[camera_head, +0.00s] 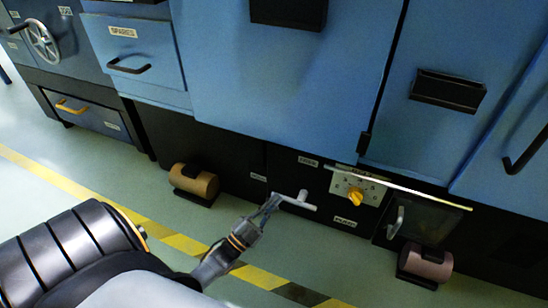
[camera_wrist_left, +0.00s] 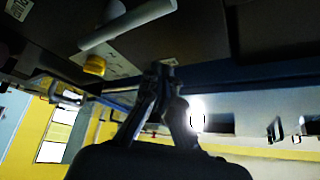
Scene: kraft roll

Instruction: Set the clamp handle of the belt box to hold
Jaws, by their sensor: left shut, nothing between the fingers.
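The clamp handle (camera_head: 300,202), a pale grey bar on a short stem, sticks out from the dark lower front of the belt box (camera_head: 285,180). Small label plates lie around it, too small to read surely. My left gripper (camera_head: 276,199) is shut and empty, with its fingertips at the left end of the bar; I cannot tell whether they touch. In the left wrist view the bar (camera_wrist_left: 128,24) shows large at the top, above and left of the shut fingertips (camera_wrist_left: 166,68). My right gripper is not in view.
Right of the handle is a cream plate with a yellow knob (camera_head: 355,198). A pale rod or edge (camera_head: 400,187) runs above it. A brown roll (camera_head: 195,184) sits low at left, a pinkish roll (camera_head: 425,264) at right. Blue cabinets (camera_head: 280,70) rise above. The striped floor (camera_head: 130,180) is open.

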